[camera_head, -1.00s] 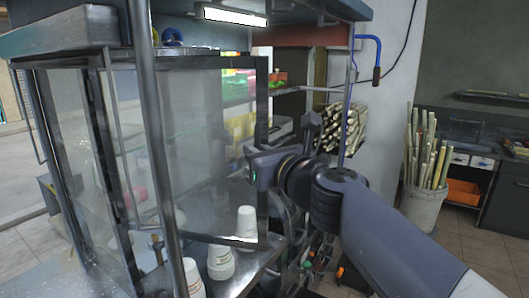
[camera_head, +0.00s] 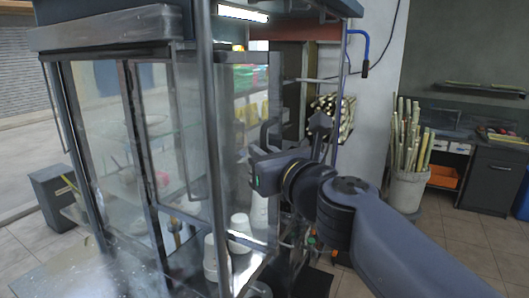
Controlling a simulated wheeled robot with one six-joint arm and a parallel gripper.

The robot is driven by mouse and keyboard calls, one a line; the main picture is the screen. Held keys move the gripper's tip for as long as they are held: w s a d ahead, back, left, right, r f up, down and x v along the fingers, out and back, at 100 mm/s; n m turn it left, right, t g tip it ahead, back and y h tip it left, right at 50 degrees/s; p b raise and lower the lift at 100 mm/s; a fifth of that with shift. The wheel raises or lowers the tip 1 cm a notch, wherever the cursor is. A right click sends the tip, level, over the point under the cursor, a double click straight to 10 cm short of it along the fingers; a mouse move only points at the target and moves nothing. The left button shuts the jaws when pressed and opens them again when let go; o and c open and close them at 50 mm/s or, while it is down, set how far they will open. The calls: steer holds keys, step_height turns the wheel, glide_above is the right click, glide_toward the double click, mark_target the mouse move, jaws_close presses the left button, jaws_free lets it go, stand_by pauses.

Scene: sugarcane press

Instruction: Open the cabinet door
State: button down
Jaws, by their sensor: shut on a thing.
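The glass cabinet (camera_head: 108,43) with a dark metal frame fills the left and middle of the head view. Its glass door (camera_head: 245,195) has a dark frame and stands at an angle to the cabinet, left of my arm. A dark curved handle (camera_head: 266,132) shows near the door's outer edge. My gripper (camera_head: 258,168) is at that edge, by the handle, and is shut on the door handle. The fingertips and the exact contact are largely hidden by the gripper body.
Stacked white cups (camera_head: 239,232) stand on the cabinet's lower shelf near the door. A metal post (camera_head: 211,150) stands in front. A bucket of sugarcane (camera_head: 408,187) stands at right by a dark counter (camera_head: 493,180). Open tiled floor lies at right.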

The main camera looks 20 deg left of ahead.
steer(key=shift+r, duration=0.1)
stand_by(0.3)
steer(key=c, duration=1.6)
jaws_free()
steer(key=shift+c, duration=0.2)
steer(key=shift+s, duration=0.1)
steer(key=p+v, duration=0.1)
steer(key=v, duration=0.9)
steer(key=shift+s+d, duration=0.2)
steer(key=shift+d, duration=0.1)
steer(key=b+x, duration=0.1)
steer(key=x, duration=1)
steer(key=shift+d, duration=0.15)
